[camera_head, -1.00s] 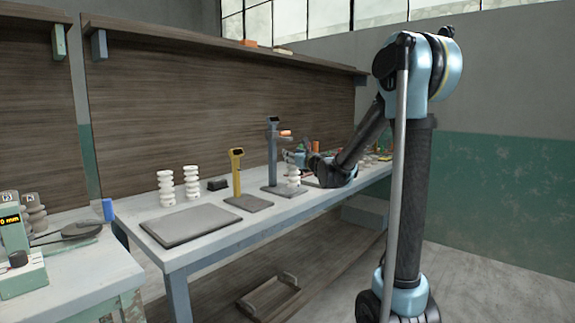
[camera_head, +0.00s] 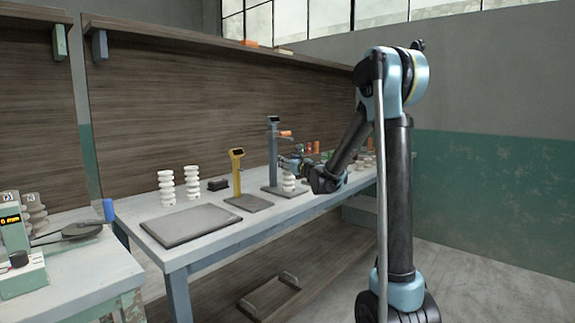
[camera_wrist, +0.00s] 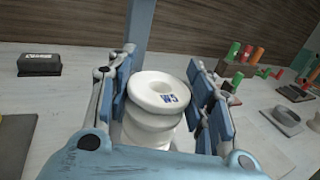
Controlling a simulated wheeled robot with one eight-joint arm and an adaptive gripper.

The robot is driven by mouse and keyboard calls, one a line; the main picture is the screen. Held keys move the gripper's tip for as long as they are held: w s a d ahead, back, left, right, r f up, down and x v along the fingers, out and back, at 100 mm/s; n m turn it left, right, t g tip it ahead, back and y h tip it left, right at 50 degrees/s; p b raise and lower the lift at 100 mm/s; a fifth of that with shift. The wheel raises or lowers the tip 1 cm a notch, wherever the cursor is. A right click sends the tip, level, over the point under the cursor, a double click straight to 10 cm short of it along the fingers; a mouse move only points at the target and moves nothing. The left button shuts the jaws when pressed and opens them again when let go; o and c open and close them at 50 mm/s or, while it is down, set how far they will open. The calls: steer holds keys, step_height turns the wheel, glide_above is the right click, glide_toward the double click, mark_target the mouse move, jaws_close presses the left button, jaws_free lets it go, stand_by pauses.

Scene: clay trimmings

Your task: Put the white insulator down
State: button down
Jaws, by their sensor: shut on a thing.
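A white ribbed insulator (camera_wrist: 155,92) with dark lettering on its top fills the middle of the wrist view. My gripper (camera_wrist: 160,105) has its blue-padded fingers on both sides of it and is shut on it. In the head view my gripper (camera_head: 303,168) is at the grey-blue stand (camera_head: 273,150), and the held insulator (camera_head: 288,183) shows just over or on that stand's base; I cannot tell whether it touches. The insulator appears upright.
Two other white insulators (camera_head: 166,188) stand behind a flat grey plate (camera_head: 190,224) on the bench. A yellow stand (camera_head: 237,175) and a small black block (camera_head: 217,184) are nearby. Several red, green and orange items (camera_wrist: 245,55) lie to the right.

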steer(key=c, duration=0.7)
jaws_free()
steer(key=shift+s, duration=0.1)
steer(key=s+d+f+n+g+y, duration=0.1)
steer(key=s+d+n+g, duration=0.15)
steer(key=s+n, duration=0.45)
steer(key=s+d+n+g, duration=0.15)
steer(key=s+d, duration=0.25)
steer(key=s, duration=0.8)
steer(key=s+d+f+n+g+h, duration=0.3)
steer(key=s+d+f+n, duration=0.4)
steer(key=s, duration=0.4)
steer(key=s+d+f+n+g+h, duration=0.3)
steer(key=s+d+f+n, duration=0.4)
steer(key=s, duration=0.4)
steer(key=s+d+f+n+g+h, duration=0.3)
steer(key=s+d+f+n, duration=0.4)
steer(key=s, duration=0.5)
steer(key=shift+f+n+h, duration=0.35)
steer(key=shift+f+h, duration=0.15)
steer(key=shift+f, duration=0.4)
